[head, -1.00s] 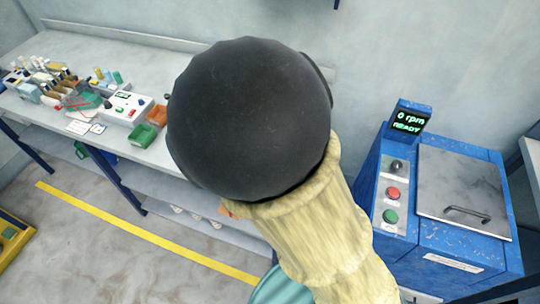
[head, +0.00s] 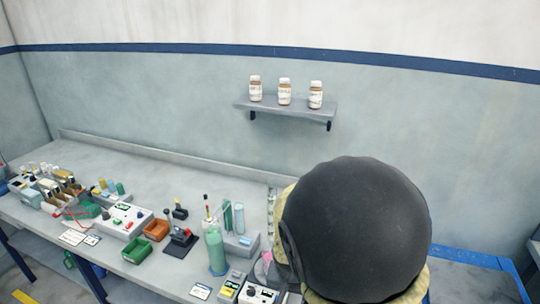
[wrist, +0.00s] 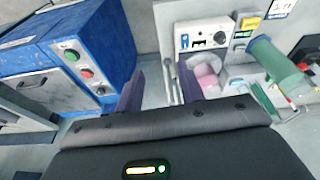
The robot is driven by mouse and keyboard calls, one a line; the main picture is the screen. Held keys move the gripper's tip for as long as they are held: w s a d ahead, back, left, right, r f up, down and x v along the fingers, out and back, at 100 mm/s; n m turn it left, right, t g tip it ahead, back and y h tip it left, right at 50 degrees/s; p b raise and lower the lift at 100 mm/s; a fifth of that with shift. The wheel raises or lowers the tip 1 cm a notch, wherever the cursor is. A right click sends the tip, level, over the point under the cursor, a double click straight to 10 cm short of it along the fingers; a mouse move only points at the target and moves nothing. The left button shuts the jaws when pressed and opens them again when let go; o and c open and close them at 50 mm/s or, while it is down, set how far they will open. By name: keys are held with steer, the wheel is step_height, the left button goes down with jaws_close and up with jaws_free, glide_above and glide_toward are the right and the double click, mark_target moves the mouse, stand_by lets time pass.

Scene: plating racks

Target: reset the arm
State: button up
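My gripper (wrist: 160,84) shows in the wrist view with its two dark purple fingers apart and nothing between them. It points down toward the gap between a blue machine (wrist: 118,50) and the bench (wrist: 165,20). In the head view only a dark round part of my arm with a cream sleeve shows at the lower right. It hides the bench's right end and most of the blue machine (head: 470,256). My gripper is not visible there.
The bench (head: 160,275) holds a green bottle (head: 215,250), an orange bin (head: 157,230), a green bin (head: 137,250) and a white instrument (head: 124,220). A wall shelf (head: 270,110) carries three jars. A pink object (wrist: 207,78) lies near the gripper's right finger in the wrist view.

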steer(key=s+d+r+n, duration=0.3)
steer(key=s+d, duration=0.2)
steer(key=d, duration=0.4)
steer(key=shift+s+d+r+y, duration=0.15)
steer(key=shift+s+d+y, duration=0.15)
steer(key=shift+y, duration=0.1)
